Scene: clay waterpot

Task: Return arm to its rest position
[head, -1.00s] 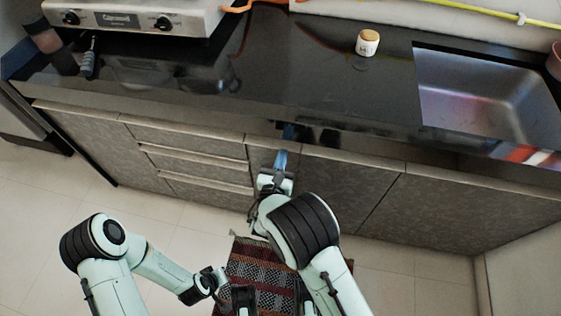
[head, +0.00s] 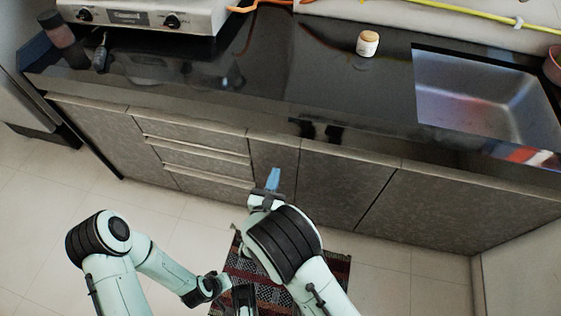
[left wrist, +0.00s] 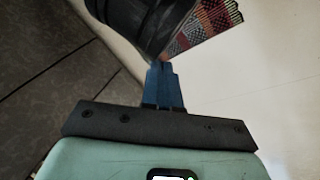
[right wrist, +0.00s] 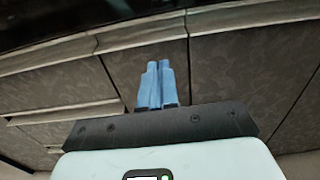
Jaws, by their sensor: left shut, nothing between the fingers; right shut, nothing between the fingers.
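My right gripper (head: 273,178) is in front of the lower cabinets in the head view, its blue fingers pointing toward them. In the right wrist view its fingers (right wrist: 158,66) are together with nothing between them, and cabinet fronts show behind. My left arm (head: 165,270) is bent low at the left of the head view, its wrist over the floor near the rug; its fingertips cannot be made out there. In the left wrist view my left gripper (left wrist: 161,68) has its blue fingers together and empty, in front of a dark part of my arm.
The dark counter (head: 290,70) holds a small white jar with a tan lid (head: 367,43), a steel sink (head: 485,95) and a stove (head: 140,15). Cabinets (head: 340,185) stand below. A patterned rug (head: 335,275) lies on the tiled floor (head: 410,275), open to the right.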

